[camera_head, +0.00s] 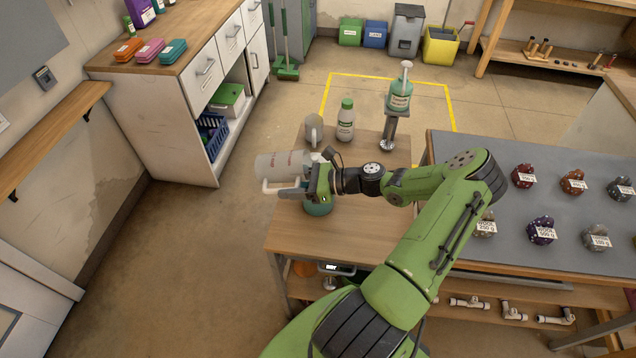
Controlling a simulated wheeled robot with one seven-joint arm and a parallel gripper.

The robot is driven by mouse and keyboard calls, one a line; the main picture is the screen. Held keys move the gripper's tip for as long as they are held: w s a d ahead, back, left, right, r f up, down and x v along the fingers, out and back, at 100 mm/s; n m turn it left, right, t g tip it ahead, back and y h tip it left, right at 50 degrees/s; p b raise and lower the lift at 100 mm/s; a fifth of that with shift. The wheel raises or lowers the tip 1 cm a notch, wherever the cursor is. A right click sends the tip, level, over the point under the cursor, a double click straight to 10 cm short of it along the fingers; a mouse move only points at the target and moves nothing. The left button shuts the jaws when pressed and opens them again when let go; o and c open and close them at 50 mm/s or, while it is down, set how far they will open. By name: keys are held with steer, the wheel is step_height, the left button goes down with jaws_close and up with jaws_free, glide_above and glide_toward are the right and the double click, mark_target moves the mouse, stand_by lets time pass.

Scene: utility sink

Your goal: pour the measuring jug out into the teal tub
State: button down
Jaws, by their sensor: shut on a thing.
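The measuring jug (281,165) is pale and translucent with red markings. It is held in the air, tipped over so it lies nearly level, left of my wrist. My gripper (293,193) is shut on the jug at its handle side. The teal tub (318,208) stands on the wooden table (290,238), low beside my gripper. Its upper part is mostly hidden by my gripper and the jug. I cannot see the jug's contents or any stream from it.
A grey-topped bench (560,205) with several labelled lumps is at right. The table's front left is clear.

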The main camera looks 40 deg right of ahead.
steer(key=shift+s+d+r, duration=0.15)
steer(key=shift+s+d, duration=0.15)
steer(key=shift+s+d+r+t+y+b, duration=0.2)
steer(key=shift+t+y+b, duration=0.2)
steer(key=shift+t+y, duration=0.2)
steer(key=shift+s+d+r+t+y+b, duration=0.1)
steer(key=shift+s+r+t+y+b, duration=0.1)
steer(key=shift+t+y+b, duration=0.3)
stand_by(1.4)
